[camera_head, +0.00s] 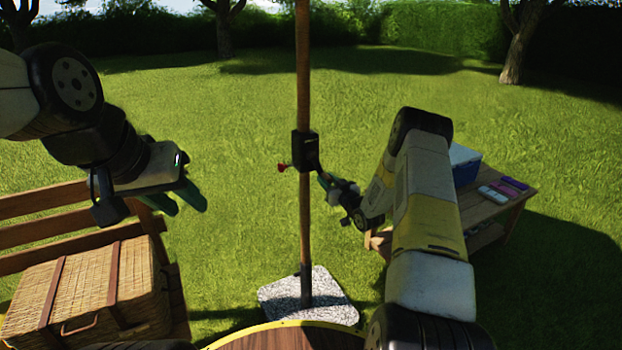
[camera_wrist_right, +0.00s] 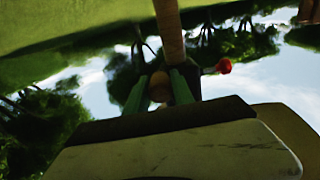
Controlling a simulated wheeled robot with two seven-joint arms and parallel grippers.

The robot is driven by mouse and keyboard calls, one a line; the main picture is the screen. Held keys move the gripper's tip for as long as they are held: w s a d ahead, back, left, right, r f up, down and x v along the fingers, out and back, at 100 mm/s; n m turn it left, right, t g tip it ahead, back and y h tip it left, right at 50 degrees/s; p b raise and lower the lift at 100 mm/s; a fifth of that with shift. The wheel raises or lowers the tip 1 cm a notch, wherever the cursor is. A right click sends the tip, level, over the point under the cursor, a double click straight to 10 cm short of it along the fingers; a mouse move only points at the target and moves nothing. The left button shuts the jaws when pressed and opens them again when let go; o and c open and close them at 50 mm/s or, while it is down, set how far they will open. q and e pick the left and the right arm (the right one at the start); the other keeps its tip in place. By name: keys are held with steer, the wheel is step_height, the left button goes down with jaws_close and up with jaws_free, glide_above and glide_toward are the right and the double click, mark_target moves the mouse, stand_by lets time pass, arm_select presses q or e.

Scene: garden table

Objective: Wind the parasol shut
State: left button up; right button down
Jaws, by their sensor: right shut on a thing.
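The parasol's brown wooden pole (camera_head: 303,80) stands upright in front of me, with a black crank housing (camera_head: 305,148) on it. A small red knob (camera_head: 282,168) sticks out of the housing's left side; it also shows in the right wrist view (camera_wrist_right: 223,66). My right gripper (camera_head: 325,181) is at the housing's lower right. In the right wrist view its green fingers are shut on the round wooden crank knob (camera_wrist_right: 159,86). My left gripper (camera_head: 180,200) is empty in the air left of the pole, its green fingers apart. The parasol's canopy is out of view.
The pole stands in a speckled stone base (camera_head: 335,297) on the grass. A wicker basket (camera_head: 25,300) sits on a wooden bench (camera_head: 30,204) at left. At right, a low wooden table (camera_head: 470,212) holds a blue cooler (camera_head: 464,163) and coloured packs. A round table edge (camera_head: 285,338) is at the bottom.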

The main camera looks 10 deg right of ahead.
steer(key=shift+w+d+r, duration=0.2)
steer(key=shift+d+r, duration=0.2)
steer(key=shift+d, duration=0.1)
steer(key=shift+w+d+r, duration=0.15)
steer(key=shift+d+r, duration=0.2)
steer(key=shift+d, duration=0.15)
